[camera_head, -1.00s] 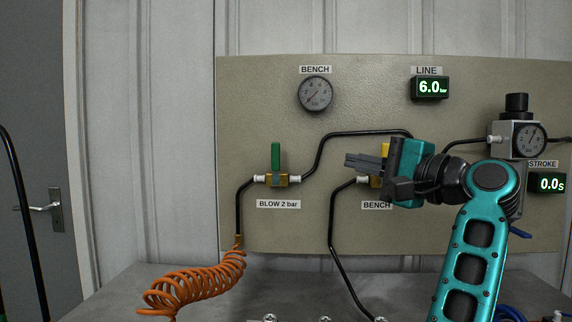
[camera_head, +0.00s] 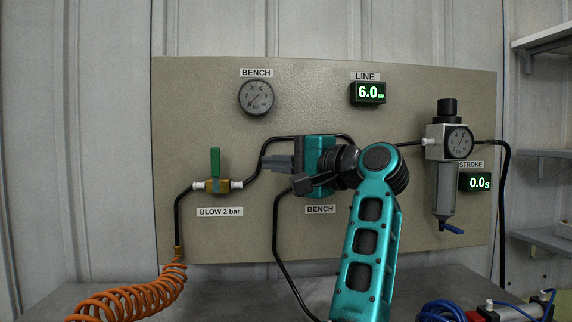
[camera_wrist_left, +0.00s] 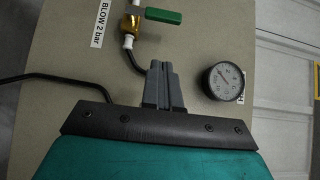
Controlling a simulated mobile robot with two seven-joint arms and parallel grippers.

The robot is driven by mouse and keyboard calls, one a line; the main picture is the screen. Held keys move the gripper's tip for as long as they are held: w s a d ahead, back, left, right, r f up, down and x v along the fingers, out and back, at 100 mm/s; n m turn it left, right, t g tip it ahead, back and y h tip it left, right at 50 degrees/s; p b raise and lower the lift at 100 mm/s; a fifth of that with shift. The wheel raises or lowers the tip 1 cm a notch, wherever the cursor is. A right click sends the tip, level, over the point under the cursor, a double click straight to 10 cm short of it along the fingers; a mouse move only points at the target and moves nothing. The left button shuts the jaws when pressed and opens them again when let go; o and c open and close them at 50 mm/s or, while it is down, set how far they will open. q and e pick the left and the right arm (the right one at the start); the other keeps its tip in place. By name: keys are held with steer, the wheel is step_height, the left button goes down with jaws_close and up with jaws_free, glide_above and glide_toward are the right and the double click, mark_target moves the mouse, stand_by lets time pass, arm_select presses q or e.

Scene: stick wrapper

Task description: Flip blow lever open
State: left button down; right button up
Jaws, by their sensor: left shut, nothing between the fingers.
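The blow valve (camera_head: 218,185) is a brass body on a horizontal line, above the "BLOW 2 bar" label (camera_head: 220,212). Its green blow lever (camera_head: 215,161) stands upright, square to the line. The wrist view also shows the lever (camera_wrist_left: 163,16) and the brass valve (camera_wrist_left: 130,23) at the top. My left gripper (camera_head: 264,165) is right of the lever in the head view, with its fingers pointing left and apart from it. In the wrist view its grey fingers (camera_wrist_left: 160,66) are together and empty. My right gripper is out of view.
The panel carries a bench gauge (camera_head: 256,97), a line display (camera_head: 368,92) reading 6.0 bar, a stroke display (camera_head: 475,182) reading 0.0 s and a regulator (camera_head: 446,143). Black tubes run across it. An orange coiled hose (camera_head: 130,297) hangs below the blow valve.

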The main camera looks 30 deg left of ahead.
mark_target(216, 162)
arm_select(q)
steer(key=a, duration=0.2)
steer(key=s+a, duration=0.1)
steer(key=a, duration=0.2)
steer(key=s+a, duration=0.1)
steer(key=a, duration=0.2)
steer(key=shift+s, duration=0.1)
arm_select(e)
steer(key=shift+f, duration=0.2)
arm_select(q)
steer(key=shift+a, duration=0.1)
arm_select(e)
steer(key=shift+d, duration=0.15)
arm_select(q)
steer(key=shift+s+r+n+h, duration=0.1)
steer(key=shift+r+n+h, duration=0.05)
steer(key=shift+n+h, duration=0.15)
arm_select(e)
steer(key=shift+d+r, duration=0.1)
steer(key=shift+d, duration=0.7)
